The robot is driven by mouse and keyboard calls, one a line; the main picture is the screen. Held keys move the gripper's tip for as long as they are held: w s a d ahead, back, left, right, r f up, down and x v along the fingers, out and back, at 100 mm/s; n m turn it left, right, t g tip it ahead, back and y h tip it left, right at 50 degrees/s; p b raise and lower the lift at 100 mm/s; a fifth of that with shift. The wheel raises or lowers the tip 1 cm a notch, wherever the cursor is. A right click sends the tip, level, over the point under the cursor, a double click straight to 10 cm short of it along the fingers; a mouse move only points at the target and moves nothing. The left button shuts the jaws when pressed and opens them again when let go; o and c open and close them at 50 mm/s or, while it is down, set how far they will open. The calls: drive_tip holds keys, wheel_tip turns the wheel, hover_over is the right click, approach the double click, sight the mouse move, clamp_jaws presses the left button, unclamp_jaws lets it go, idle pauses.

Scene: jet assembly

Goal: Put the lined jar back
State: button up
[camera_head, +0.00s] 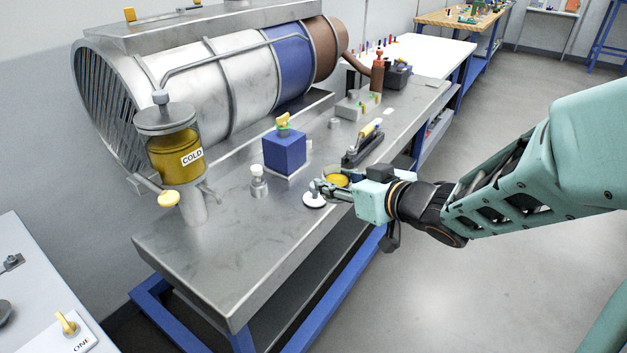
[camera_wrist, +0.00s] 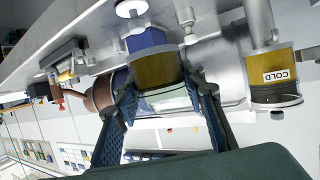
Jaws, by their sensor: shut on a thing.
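My gripper (camera_head: 325,187) is above the front edge of the metal bench (camera_head: 215,262). In the wrist view its two fingers (camera_wrist: 165,100) are closed around a yellow jar (camera_wrist: 158,72) with a pale area on its near side. The jar also shows as a small patch of yellow (camera_head: 337,180) behind the gripper in the head view, mostly hidden. Whether it touches the bench cannot be told. Any lines on the held jar are not clear.
A yellow canister labelled COLD (camera_head: 176,158) stands at the left of the bench. A blue block (camera_head: 284,151) with a yellow-topped fitting and a small metal knob (camera_head: 258,184) stand behind the gripper. A black tool (camera_head: 362,147) lies beyond. The bench's front left is clear.

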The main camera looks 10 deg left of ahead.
drive_tip(key=w+a+f+b, duration=0.1)
drive_tip(key=a+f+b, duration=0.25)
drive_tip(key=a, duration=0.25)
drive_tip(key=b, duration=0.3)
hover_over(291, 221)
drive_tip(key=f, duration=0.4)
drive_tip(key=shift+s+d+f, duration=0.15)
drive_tip(key=shift+d+f, duration=0.15)
drive_tip(key=shift+f, duration=0.05)
drive_tip(key=shift+a+f, duration=0.2)
drive_tip(key=shift+f, duration=0.1)
drive_tip(key=shift+a+f+b, duration=0.1)
drive_tip(key=shift+f+b, duration=0.55)
drive_tip(key=shift+f, duration=0.85)
drive_tip(key=shift+f, duration=0.15)
drive_tip(key=shift+f, duration=0.15)
drive_tip(key=o, duration=1.3)
